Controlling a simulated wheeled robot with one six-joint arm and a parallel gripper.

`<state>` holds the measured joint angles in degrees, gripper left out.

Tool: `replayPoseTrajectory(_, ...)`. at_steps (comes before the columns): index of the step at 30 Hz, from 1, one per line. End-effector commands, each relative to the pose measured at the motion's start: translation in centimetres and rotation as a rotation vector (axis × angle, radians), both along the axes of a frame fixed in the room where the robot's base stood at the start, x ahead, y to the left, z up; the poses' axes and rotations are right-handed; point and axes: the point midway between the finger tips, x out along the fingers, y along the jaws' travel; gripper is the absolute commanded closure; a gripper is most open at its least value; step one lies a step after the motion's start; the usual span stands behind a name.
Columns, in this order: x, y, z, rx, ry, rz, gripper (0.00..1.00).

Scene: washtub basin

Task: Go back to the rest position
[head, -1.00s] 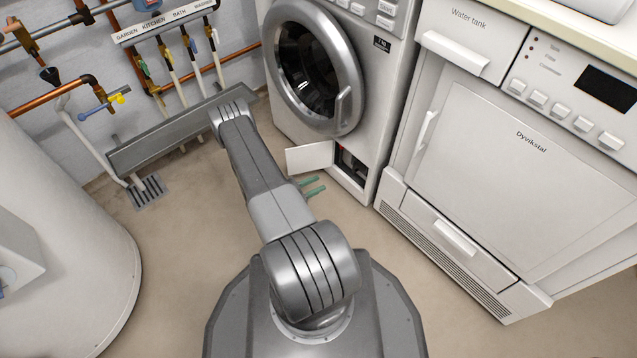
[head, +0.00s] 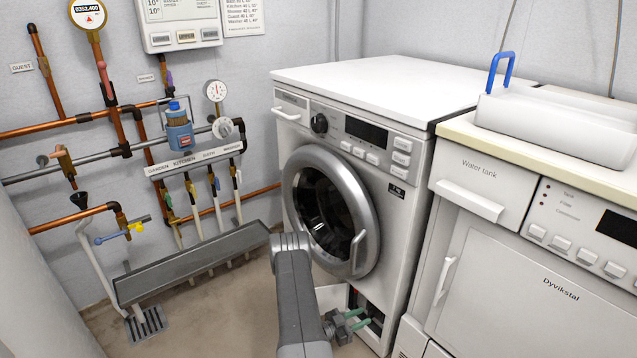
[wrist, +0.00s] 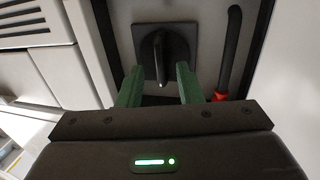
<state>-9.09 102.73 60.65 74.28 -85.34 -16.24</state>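My gripper (head: 354,321) is low in front of the washing machine (head: 362,170), at the open service hatch (head: 366,306) in its lower right corner. In the wrist view its two green fingers (wrist: 158,88) stand apart with nothing between them. They point at a dark filter knob (wrist: 160,58) on a square plate inside the hatch. The knob's grip stands upright, just beyond the fingertips. I cannot tell whether the fingers touch it. My arm covers part of the hatch's opened flap in the head view.
A black hose (wrist: 231,50) with a red end hangs right of the knob. A dryer (head: 540,270) stands close on the right. A grey trough (head: 195,262) and pipes line the wall at left. A floor drain (head: 145,323) lies below the trough.

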Motion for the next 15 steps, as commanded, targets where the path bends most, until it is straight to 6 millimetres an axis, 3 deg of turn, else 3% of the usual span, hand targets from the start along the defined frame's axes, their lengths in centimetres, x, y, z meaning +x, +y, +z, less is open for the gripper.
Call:
replayPoseTrajectory(6, 0.72, -1.56, 0.0, -0.001, 0.0, -0.001, 0.67)
replayPoseTrajectory(15, 0.73, -1.5, 0.06, 0.005, -0.008, 0.001, 0.67)
